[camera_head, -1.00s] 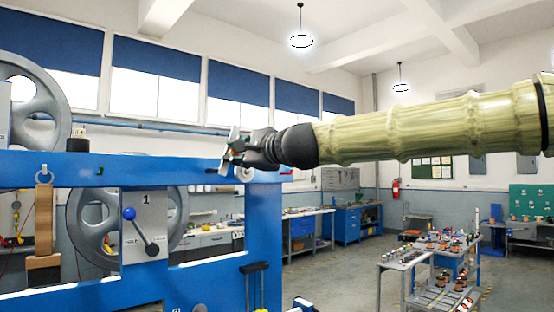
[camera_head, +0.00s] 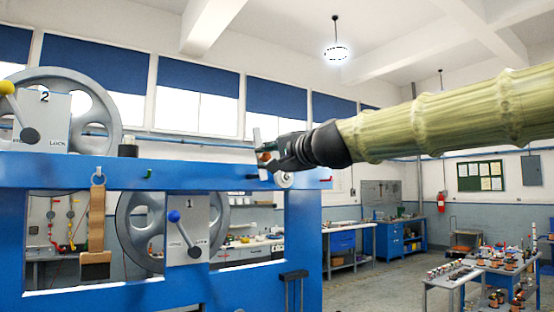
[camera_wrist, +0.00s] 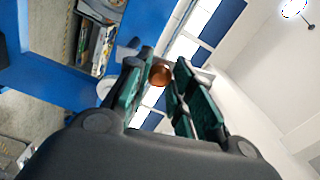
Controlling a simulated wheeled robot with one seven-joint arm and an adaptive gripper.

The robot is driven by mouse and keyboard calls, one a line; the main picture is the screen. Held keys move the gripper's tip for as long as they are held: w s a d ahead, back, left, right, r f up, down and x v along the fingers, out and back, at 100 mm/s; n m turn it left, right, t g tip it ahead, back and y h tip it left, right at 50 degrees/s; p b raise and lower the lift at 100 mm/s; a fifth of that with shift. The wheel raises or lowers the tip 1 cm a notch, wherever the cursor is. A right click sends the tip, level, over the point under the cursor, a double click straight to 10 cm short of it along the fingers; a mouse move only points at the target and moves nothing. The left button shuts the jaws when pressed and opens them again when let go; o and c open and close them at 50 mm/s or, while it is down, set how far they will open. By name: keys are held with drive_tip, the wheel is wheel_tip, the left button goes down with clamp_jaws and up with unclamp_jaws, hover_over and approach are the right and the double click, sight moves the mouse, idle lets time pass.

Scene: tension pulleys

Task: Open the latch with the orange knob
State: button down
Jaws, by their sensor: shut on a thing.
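The orange knob (camera_wrist: 160,75) sits between the two green-padded fingers of my gripper (camera_wrist: 161,84) in the wrist view. My gripper is shut on it. In the head view my gripper (camera_head: 267,160) is at the right end of the blue frame's top beam, and only a small orange bit of the knob (camera_head: 264,156) shows between the fingers. A thin grey latch plate (camera_head: 257,136) stands nearly upright beside the fingertips. The fingers hide much of the latch.
The blue frame (camera_head: 190,176) carries large grey pulleys, a blue-knobbed lever (camera_head: 174,217) on panel 1 and a yellow-knobbed lever (camera_head: 8,88) on panel 2. A wooden block (camera_head: 96,230) hangs from the beam. Open floor and carts lie to the right.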

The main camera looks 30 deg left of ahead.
drive_tip(key=shift+f, duration=0.1)
drive_tip(key=c, duration=1.2)
unclamp_jaws()
drive_tip(key=shift+s, duration=0.1)
drive_tip(key=shift+c, duration=0.2)
drive_tip(key=shift+d, duration=0.1)
drive_tip(key=v, duration=1.1)
drive_tip(key=shift+s+d, duration=0.15)
drive_tip(key=shift+d, duration=0.2)
